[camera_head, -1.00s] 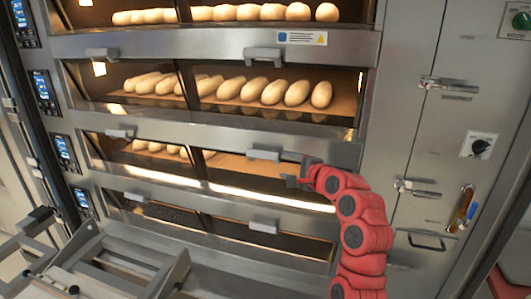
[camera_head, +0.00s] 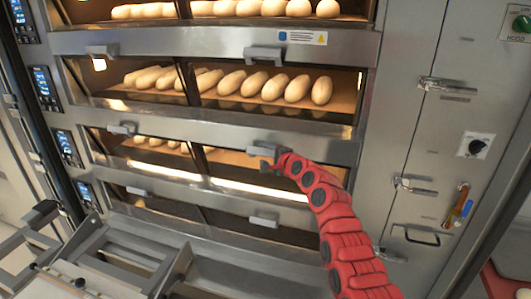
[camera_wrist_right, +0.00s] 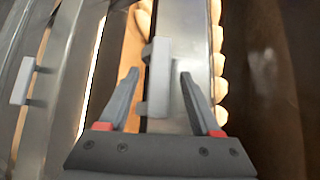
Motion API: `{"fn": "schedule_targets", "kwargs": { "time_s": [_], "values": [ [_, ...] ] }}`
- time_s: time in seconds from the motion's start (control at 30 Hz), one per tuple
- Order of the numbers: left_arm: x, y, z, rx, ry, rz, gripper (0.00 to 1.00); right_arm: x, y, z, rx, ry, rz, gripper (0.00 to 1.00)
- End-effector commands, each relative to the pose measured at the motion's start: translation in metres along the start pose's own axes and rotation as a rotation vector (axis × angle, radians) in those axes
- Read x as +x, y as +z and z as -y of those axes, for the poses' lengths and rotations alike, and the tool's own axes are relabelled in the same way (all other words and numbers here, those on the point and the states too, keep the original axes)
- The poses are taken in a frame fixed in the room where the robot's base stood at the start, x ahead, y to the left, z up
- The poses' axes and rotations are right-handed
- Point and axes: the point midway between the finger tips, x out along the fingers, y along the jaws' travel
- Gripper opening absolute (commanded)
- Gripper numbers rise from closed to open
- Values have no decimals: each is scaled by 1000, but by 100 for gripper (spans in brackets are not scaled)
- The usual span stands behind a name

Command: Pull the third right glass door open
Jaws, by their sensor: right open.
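The third right glass door (camera_head: 228,168) is in the third deck from the top in the head view, and looks shut. Its grey handle (camera_head: 260,150) sits on the upper frame. My red right arm reaches in from the lower right, with its gripper (camera_head: 267,163) at this handle. In the right wrist view, the open gripper (camera_wrist_right: 158,76) has a finger on each side of the handle (camera_wrist_right: 158,62). I cannot tell whether the fingers touch it. The gripper hides part of the door near the handle. My left gripper is not in view.
The second right door's handle (camera_head: 263,55) is above, and the fourth right door's handle (camera_head: 263,221) is below. Loaves (camera_head: 271,88) lie behind the glass. A steel cabinet with latches (camera_head: 414,187) stands at right. A metal rack frame (camera_head: 110,262) fills the lower left.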

Motion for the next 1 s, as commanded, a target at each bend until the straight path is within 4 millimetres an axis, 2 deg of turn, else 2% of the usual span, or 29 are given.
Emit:
{"fn": "schedule_targets", "kwargs": {
  "time_s": [0.2,0.57,0.67,0.93,1.0],
  "values": [
    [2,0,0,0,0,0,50,9,-3,0,4,0,-8,65],
    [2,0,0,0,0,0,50,11,-4,-1,7,0,-9,65],
    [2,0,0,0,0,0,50,11,-4,-1,7,0,-10,51],
    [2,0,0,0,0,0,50,11,-4,-1,6,1,-10,2],
    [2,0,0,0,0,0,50,11,-4,-1,6,1,-10,0]
  ]
}}
